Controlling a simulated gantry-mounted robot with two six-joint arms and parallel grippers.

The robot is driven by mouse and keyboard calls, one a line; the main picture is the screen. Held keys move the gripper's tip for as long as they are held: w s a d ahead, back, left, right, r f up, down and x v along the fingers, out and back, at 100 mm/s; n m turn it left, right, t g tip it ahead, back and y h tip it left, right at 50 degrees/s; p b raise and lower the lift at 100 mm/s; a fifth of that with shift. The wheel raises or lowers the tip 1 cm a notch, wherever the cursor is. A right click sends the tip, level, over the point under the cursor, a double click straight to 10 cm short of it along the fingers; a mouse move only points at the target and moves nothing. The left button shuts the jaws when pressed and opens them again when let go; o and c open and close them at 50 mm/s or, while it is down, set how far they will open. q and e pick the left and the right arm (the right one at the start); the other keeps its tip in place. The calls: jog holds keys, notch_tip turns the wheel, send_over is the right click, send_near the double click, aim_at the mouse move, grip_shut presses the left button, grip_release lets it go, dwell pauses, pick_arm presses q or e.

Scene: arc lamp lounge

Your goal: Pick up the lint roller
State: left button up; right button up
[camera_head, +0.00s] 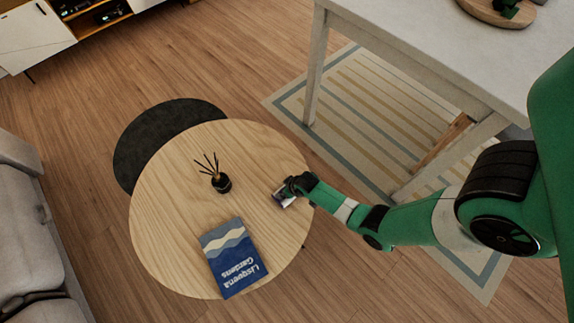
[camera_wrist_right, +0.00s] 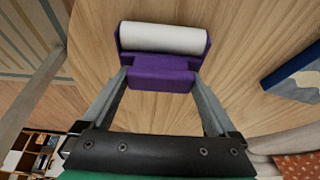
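The lint roller, with a white roll and a purple body, is in the right wrist view (camera_wrist_right: 163,65); a small part of it shows in the head view (camera_head: 284,198) near the right edge of the round wooden table (camera_head: 165,225). My right gripper (camera_head: 290,187) is at the lint roller. In the right wrist view its two fingers (camera_wrist_right: 160,80) lie along both sides of the purple part and appear to touch it. I cannot tell whether the roller rests on the table or is slightly above it. My left gripper is not in view.
A dark reed diffuser (camera_head: 221,183) and a blue book (camera_head: 233,258) are on the round table. A black round surface (camera_head: 140,140) adjoins it. A tall white table (camera_head: 420,40) stands upper right over a striped rug (camera_head: 350,100). A grey sofa (camera_head: 25,230) is left.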

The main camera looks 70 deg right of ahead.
jog(key=c, duration=0.3)
jog(key=shift+r+p, duration=0.4)
jog(key=shift+r, duration=0.15)
notch_tip(320, 180, up, 3)
jog(key=shift+f+p, duration=0.1)
jog(key=shift+p, duration=0.9)
jog(key=s+r+p, duration=0.3)
jog(key=s, duration=0.1)
jog(key=s+a+r+p, duration=0.1)
jog(key=s+r+p, duration=0.2)
jog(key=s, duration=0.2)
jog(key=s+r+p, duration=0.3)
jog(key=s, duration=0.2)
jog(key=shift+a, duration=0.3)
